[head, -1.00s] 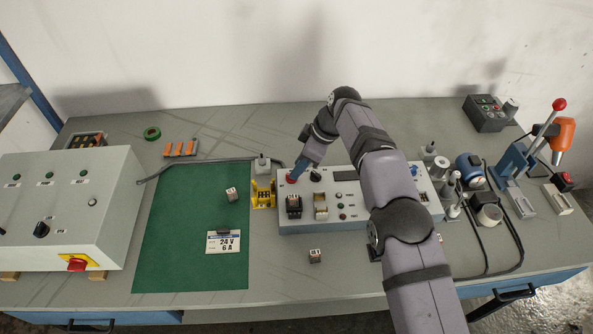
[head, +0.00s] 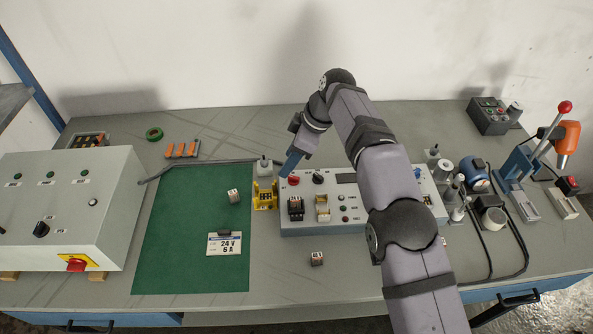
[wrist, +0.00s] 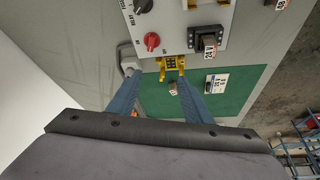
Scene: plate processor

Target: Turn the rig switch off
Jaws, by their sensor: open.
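The rig is a pale grey box with a sloped panel (head: 357,213) at the middle of the bench. A red rotary knob (head: 293,181) sits at its upper left corner, beside a black knob (head: 318,178). The red knob also shows in the wrist view (wrist: 152,41), with the black knob (wrist: 143,6) above it. I cannot read which position the red knob points to. My gripper (head: 286,171) is open and empty, just above and left of the red knob, apart from it. In the wrist view both blue fingers (wrist: 160,76) show, spread apart, with the knob beyond them.
A yellow socket (head: 265,196) stands left of the rig on the edge of a green mat (head: 170,230). A relay and a 24 V card lie on the mat. A grey cabinet (head: 105,215) with a red-yellow switch stands far left. Motors and a lever press (head: 520,170) crowd the right.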

